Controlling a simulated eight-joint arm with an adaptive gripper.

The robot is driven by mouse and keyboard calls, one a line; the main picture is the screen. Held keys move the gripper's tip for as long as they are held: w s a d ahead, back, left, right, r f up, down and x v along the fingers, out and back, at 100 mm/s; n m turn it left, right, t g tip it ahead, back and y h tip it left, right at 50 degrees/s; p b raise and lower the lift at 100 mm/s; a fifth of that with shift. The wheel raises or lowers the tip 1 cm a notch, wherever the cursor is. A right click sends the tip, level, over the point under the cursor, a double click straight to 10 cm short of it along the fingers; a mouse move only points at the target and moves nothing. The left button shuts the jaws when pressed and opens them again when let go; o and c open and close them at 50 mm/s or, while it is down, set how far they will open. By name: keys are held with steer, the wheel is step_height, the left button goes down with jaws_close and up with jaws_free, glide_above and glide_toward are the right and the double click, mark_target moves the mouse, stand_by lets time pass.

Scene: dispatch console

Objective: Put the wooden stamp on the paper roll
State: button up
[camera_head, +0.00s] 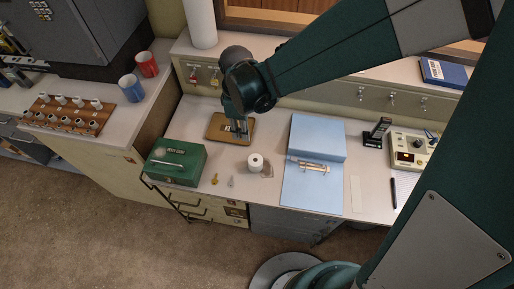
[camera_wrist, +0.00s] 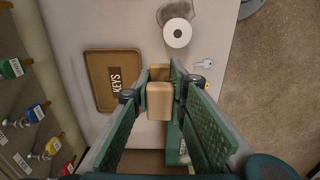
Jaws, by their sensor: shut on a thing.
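The wooden stamp (camera_wrist: 160,101) is a pale tan block between the fingers of my gripper (camera_wrist: 161,82) in the wrist view. The gripper is shut on it. In the head view my gripper (camera_head: 240,127) hangs over the right part of the brown keys tray; the stamp cannot be made out there. The white paper roll (camera_head: 256,163) stands upright on the desk, just right of and nearer than the gripper. In the wrist view the roll (camera_wrist: 177,33) shows its round top with a dark core hole, apart from the stamp.
The brown keys tray (camera_head: 216,129) lies under the gripper. A green box (camera_head: 176,162) stands left of the roll. A small key (camera_head: 231,181) and a yellowish tag (camera_head: 215,179) lie near the front edge. A blue binder (camera_head: 312,190) lies right of the roll.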

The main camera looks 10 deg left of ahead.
glide_above(257, 160)
steer(key=shift+r, duration=0.1)
stand_by(0.5)
steer(key=shift+f+b, duration=0.55)
steer(key=shift+f, duration=2.35)
steer(key=shift+f, duration=0.1)
steer(key=shift+f+b, duration=0.4)
steer(key=shift+f, duration=1.6)
steer(key=shift+f, duration=0.15)
steer(key=o, duration=0.9)
steer(key=shift+c, duration=0.2)
